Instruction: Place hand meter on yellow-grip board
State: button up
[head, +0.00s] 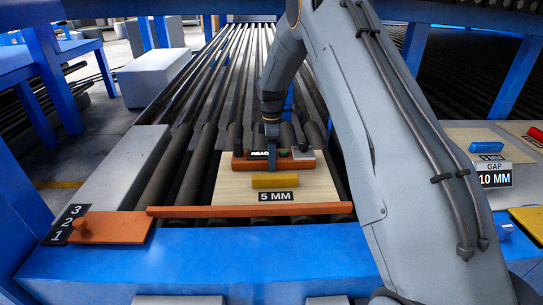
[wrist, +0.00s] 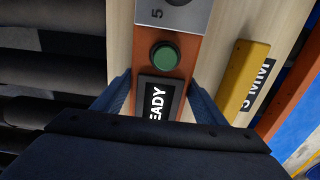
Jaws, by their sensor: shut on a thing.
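The hand meter (head: 303,163) is an orange block with a black READY label, a green button and a grey end. It also shows in the wrist view (wrist: 187,57). My gripper (head: 271,143) is shut on it, with one blue finger on each side of the label in the wrist view (wrist: 160,95). The yellow-grip board (head: 228,188) is pale wood with a yellow grip (head: 275,181) and a 5 MM label. The meter lies over the board's far part, behind the grip and roughly parallel to it. I cannot tell whether it touches the board.
The board lies on grey rollers (head: 190,100) behind an orange strip (head: 250,211). An orange plate with a knob (head: 82,227) and a 1-2-3 label is at left. At right, a blue grip (head: 486,147) sits on another board near a GAP 10 MM sign (head: 494,178).

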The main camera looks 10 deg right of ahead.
jog(key=o, duration=1.4)
jog(key=shift+f, duration=0.15)
jog(key=shift+c, duration=0.2)
notch_tip(320, 180, up, 12)
jog(key=b, duration=0.4)
jog(key=s+f+m, duration=0.3)
jog(key=s+m, duration=0.5)
jog(key=s, duration=0.9)
jog(key=s+f+m+t, duration=0.1)
jog(key=s+f+m, duration=0.2)
jog(key=s, duration=1.5)
jog(key=m, duration=0.4)
jog(key=shift+m, duration=0.4)
jog(key=shift+a, duration=0.1)
